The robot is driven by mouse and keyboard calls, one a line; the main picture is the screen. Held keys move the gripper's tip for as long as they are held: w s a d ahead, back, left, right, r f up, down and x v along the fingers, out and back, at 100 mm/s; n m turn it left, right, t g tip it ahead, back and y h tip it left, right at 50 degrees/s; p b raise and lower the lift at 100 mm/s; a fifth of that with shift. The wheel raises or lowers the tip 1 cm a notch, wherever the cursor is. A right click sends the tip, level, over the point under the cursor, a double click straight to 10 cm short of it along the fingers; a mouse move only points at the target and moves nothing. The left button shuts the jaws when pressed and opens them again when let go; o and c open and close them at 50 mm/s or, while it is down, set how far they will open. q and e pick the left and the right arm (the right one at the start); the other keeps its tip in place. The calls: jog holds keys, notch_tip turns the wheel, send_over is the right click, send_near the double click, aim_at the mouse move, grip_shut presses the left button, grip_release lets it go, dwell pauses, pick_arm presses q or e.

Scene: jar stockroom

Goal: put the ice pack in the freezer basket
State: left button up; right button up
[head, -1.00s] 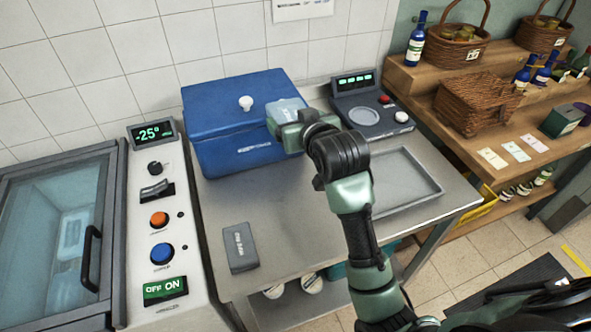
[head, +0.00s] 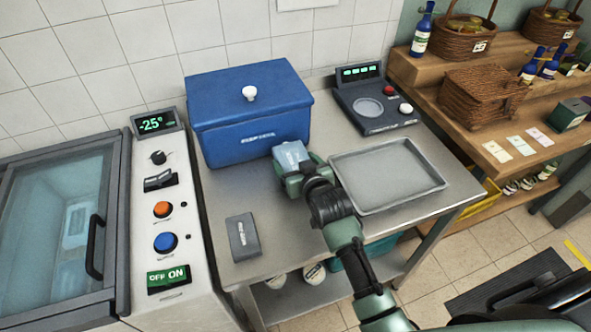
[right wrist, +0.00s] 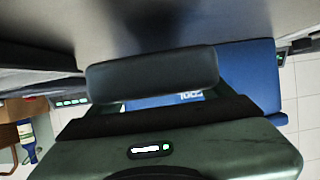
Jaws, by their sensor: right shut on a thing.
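My right gripper (head: 291,176) is shut on the ice pack, a pale blue block (head: 291,156), and holds it beside the front right corner of the blue box. Whether the pack touches the steel table is hard to tell. The right wrist view shows my gripper's body and a dark bar across it; I cannot make out the pack there. The freezer (head: 104,200) at left has its glass lid (head: 40,215) shut, with a black handle (head: 95,247). A pale, blurred shape, perhaps the basket (head: 76,228), shows through the glass. My left gripper is not in view.
The blue box (head: 250,110) with a white knob stands shut at the back of the steel table (head: 222,195). A dark grey block (head: 243,238) lies in front. An empty grey tray (head: 388,175) and a scale (head: 372,108) are at right. Freezer controls (head: 163,210) line the panel.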

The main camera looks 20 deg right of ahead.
jog(key=shift+f, duration=1.35)
jog(key=shift+f, duration=0.15)
jog(key=o, duration=1.8)
